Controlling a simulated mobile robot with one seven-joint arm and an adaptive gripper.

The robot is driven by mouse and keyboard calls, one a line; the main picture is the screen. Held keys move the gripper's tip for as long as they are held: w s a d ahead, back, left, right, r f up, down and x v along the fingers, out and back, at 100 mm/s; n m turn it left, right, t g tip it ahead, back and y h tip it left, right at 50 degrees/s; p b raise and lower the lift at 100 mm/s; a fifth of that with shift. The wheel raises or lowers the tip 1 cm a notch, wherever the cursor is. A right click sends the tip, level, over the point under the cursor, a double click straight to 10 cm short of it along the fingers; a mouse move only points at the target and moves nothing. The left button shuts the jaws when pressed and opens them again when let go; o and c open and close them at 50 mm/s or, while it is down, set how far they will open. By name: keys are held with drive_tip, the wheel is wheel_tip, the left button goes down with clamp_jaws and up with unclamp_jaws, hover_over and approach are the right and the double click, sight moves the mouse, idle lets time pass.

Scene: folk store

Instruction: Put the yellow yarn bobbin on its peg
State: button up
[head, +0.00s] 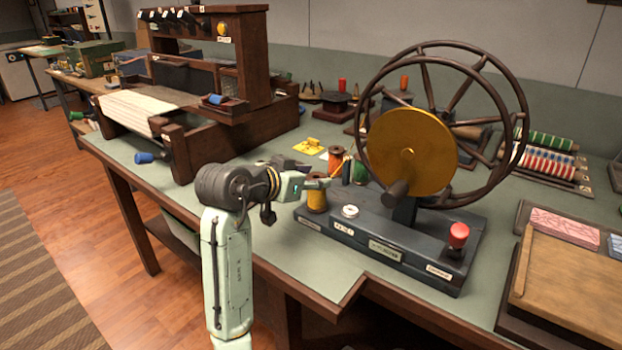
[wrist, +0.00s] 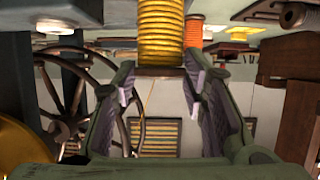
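The yellow yarn bobbin (head: 317,200) stands upright at the left end of the dark wheel base, partly covered by my gripper (head: 322,183) in the head view. In the wrist view, which looks upside down, the bobbin (wrist: 161,30) hangs in from the top, centred between the fingers. My gripper (wrist: 158,85) is open. Its fingertips lie either side of the bobbin's free end, with a visible gap at each side, and do not appear to grip it. I cannot tell which peg belongs to the yellow bobbin.
An orange bobbin (head: 336,158) stands behind the yellow one. The large spinning wheel (head: 478,95) with its gold disc (head: 412,155) rises to the right. A red knob (head: 458,236) tops the base's right end. The wooden loom (head: 215,80) stands left. Green tabletop (head: 262,236) is clear in front.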

drive_tip(key=o, duration=0.5)
drive_tip(key=v, duration=1.2)
drive_tip(key=shift+a, duration=0.1)
